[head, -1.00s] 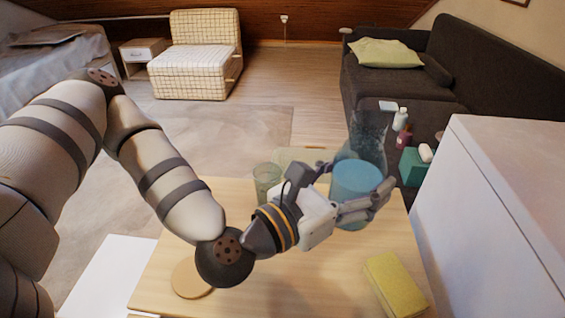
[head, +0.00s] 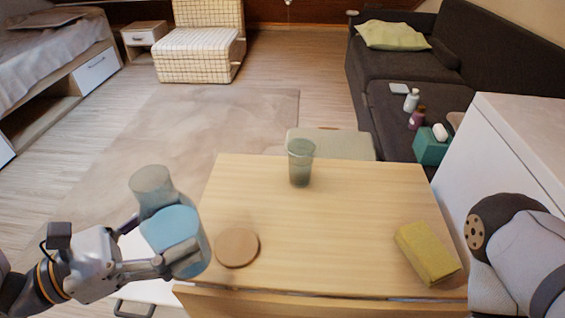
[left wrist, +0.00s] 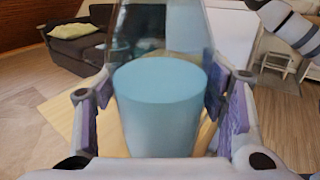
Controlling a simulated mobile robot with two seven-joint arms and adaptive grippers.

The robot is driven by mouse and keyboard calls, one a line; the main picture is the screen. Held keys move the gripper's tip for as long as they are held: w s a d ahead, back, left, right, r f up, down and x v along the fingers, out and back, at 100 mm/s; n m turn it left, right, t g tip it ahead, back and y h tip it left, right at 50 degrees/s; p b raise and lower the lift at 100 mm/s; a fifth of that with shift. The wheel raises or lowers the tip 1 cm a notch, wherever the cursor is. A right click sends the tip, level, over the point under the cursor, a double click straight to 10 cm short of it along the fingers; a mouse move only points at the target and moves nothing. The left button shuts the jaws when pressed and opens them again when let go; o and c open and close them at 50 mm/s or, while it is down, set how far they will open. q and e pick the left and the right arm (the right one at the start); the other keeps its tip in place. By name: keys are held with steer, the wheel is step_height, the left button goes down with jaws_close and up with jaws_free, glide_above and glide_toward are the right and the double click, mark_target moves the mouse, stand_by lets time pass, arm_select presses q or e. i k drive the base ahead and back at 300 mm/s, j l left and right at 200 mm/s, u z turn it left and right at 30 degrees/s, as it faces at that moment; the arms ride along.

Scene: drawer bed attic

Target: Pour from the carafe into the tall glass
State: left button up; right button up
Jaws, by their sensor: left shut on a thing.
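The carafe (head: 176,236) is clear with a flared neck and holds blue liquid in its lower body. My left gripper (head: 165,250) is shut on the carafe's body and holds it off the table's left front corner, leaning slightly in the head view. In the left wrist view the carafe (left wrist: 160,112) sits between both fingers, its blue liquid level high in the body. The tall glass (head: 300,163) is greenish, see-through and upright near the table's back edge, well to the right of the carafe. Whether it holds anything is unclear. My right gripper is out of view.
A round wooden coaster (head: 237,248) lies on the wooden table (head: 330,225) just right of the carafe. A yellow block (head: 427,253) lies at the front right, near my right arm. A white cabinet (head: 515,150) stands right of the table. The table's middle is clear.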

mark_target(301, 151)
steer(key=j+z, duration=0.25)
steer(key=j, duration=0.15)
steer(key=k+j+z, duration=0.1)
steer(key=j+z, duration=0.2)
steer(key=k+j+z, duration=0.1)
steer(key=j+z, duration=0.15)
steer(key=j, duration=0.25)
steer(key=k+j+z, duration=0.15)
steer(key=j+z, duration=0.15)
steer(key=i+l, duration=0.1)
steer(key=i, duration=0.35)
